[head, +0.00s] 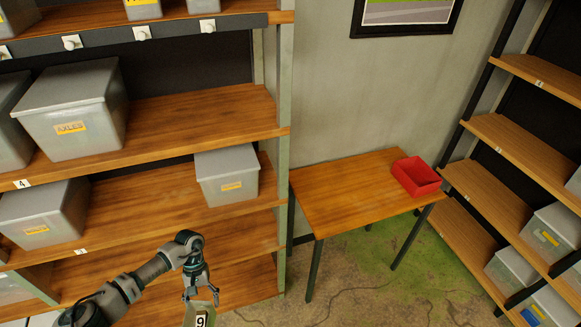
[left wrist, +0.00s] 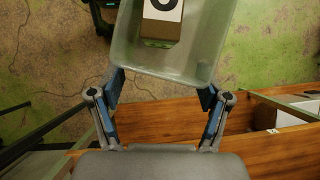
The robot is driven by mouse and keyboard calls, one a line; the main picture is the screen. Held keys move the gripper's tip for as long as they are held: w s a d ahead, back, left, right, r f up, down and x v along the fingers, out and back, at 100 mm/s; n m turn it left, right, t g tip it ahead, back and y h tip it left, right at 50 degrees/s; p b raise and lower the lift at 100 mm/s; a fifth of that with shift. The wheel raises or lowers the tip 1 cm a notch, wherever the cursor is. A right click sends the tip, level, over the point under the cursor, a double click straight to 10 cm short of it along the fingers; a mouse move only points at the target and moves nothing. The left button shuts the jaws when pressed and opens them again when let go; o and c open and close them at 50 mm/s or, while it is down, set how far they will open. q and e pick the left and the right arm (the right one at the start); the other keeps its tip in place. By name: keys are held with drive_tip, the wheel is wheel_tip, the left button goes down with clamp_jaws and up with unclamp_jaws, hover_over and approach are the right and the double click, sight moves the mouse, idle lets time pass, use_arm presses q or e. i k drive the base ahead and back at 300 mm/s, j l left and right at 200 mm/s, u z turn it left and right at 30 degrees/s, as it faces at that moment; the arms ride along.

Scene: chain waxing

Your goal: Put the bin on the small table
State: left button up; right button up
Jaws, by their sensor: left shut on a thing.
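My left gripper (head: 201,298) is low in the head view, in front of the left shelf. It is shut on a grey-green translucent bin (head: 190,317), of which only the top part with a "9" label shows at the bottom edge. In the left wrist view, the bin (left wrist: 150,62) hangs between the two fingers of the gripper (left wrist: 162,88), with a small box (left wrist: 160,28) inside. The small table (head: 335,200) is wooden with dark legs and stands right of the gripper, apart from the bin. My right gripper is not in view.
A red open bin (head: 416,178) sits on the table's right rear part; its left and middle are clear. The left shelf (head: 200,120) holds several lidded grey bins, such as one labelled "AXLES" (head: 75,115). Another shelf (head: 520,150) stands at the right. Floor shows in front of the table.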

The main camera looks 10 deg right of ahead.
sight(354, 201)
drive_tip(key=i+l+z, duration=0.25)
drive_tip(key=l, duration=0.35)
drive_tip(key=i+l+z, duration=0.2)
drive_tip(key=i+l, duration=0.15)
drive_tip(key=l, duration=0.2)
drive_tip(key=i+l+z, duration=0.25)
drive_tip(key=l, duration=0.25)
drive_tip(key=i, duration=0.1)
